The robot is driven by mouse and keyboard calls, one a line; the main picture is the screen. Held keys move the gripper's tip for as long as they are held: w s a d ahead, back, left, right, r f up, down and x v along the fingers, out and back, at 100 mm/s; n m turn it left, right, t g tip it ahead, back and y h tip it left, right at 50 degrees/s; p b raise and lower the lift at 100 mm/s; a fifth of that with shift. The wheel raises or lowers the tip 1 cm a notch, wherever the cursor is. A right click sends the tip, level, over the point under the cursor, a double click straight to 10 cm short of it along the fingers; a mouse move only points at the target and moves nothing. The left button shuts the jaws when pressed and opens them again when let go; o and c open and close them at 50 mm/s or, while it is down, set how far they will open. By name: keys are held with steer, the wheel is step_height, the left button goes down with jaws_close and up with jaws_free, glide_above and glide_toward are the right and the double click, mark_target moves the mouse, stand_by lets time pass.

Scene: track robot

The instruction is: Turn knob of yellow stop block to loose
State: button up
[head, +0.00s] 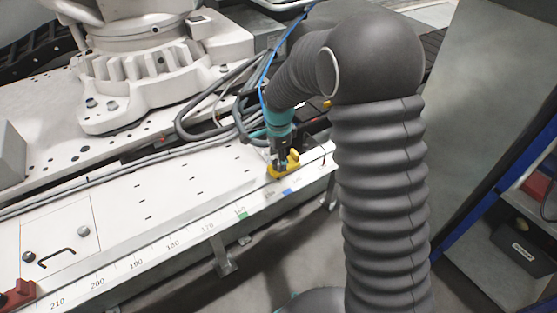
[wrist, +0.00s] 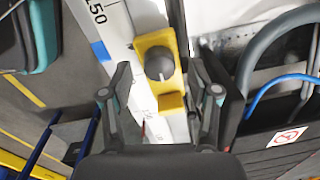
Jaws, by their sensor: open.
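The yellow stop block (head: 284,171) sits on the white track near its right end in the head view. In the wrist view the yellow stop block (wrist: 174,102) shows a round dark grey knob (wrist: 159,63) on its face, with a ridge across it. My gripper (wrist: 161,92) is open, with one finger on each side of the block. The knob lies beyond the fingertips in the picture, and I see no contact. In the head view my gripper (head: 280,160) is directly over the block and hides the knob.
A scale with numbers (head: 172,244) runs along the track's front edge, with a blue mark (wrist: 101,51) near the block. A red block (head: 17,293) sits at the far left. Grey cables (head: 190,125) lie behind the track. The track left of the yellow block is mostly clear.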

steer(key=shift+f, duration=0.55)
